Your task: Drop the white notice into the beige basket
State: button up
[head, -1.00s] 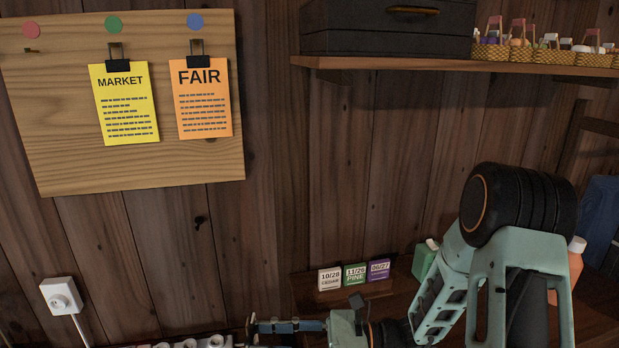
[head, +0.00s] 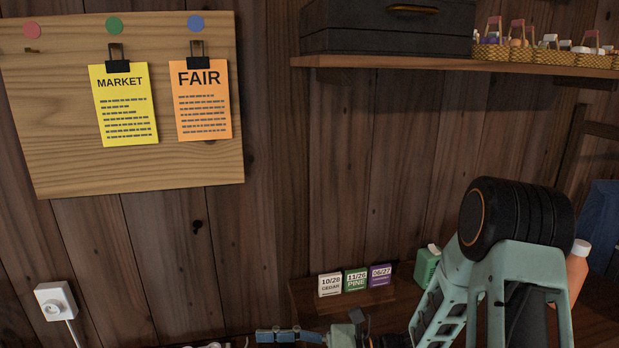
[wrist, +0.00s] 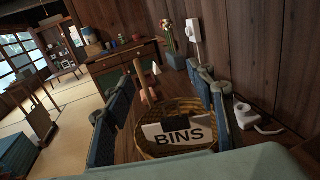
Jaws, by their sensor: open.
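The white notice (wrist: 180,138), lettered "BINS", is below my gripper in the wrist view. It appears to lie in the round beige woven basket (wrist: 150,149), with a black clip (wrist: 181,119) at its upper edge. How deep it sits is hidden. My gripper (wrist: 162,88) is open, its fingers on either side above the basket, with nothing seen held between them. In the head view my gripper (head: 290,336) is at the bottom edge, and neither basket nor notice shows there.
A board (head: 60,150) holds clipped yellow (head: 125,104) and orange (head: 202,100) sheets. A shelf (head: 400,63) and small cards (head: 356,280) are at right.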

jog(key=d, duration=1.2)
